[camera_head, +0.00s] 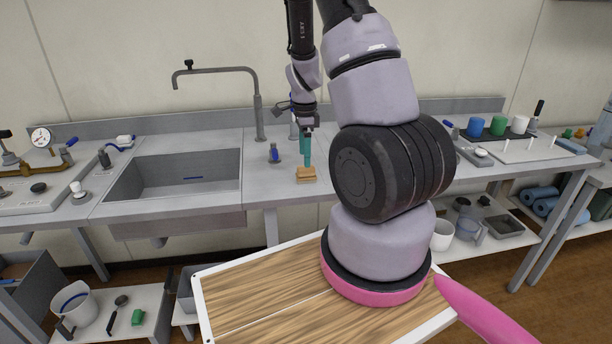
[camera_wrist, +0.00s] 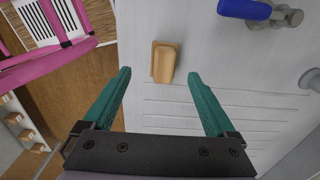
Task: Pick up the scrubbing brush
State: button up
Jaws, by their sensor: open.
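The scrubbing brush (camera_head: 306,174) is a small tan wooden block lying on the grey counter, near its front edge and right of the sink. In the wrist view the brush (camera_wrist: 164,62) lies just beyond the fingertips, between their two lines, with a paler raised top on a darker base. My gripper (camera_head: 307,161) points down over the brush, with teal fingers. In the wrist view my gripper (camera_wrist: 160,74) is open with nothing between its fingers. The head view does not clearly show the gap between fingertips and brush.
A blue-handled valve (camera_wrist: 245,10) stands on the counter near the brush; it also shows in the head view (camera_head: 274,153). The sink (camera_head: 175,176) with its tall faucet (camera_head: 258,110) is to the left. Coloured cups (camera_head: 498,126) stand farther right.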

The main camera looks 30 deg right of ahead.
aim_at(306, 170)
jog(key=shift+f, duration=0.9)
jog(key=f, duration=0.4)
jog(key=shift+w+d+f, duration=0.1)
jog(key=shift+w+d, duration=0.15)
jog(key=shift+d, duration=0.15)
jog(key=shift+f, duration=0.55)
grip_shut()
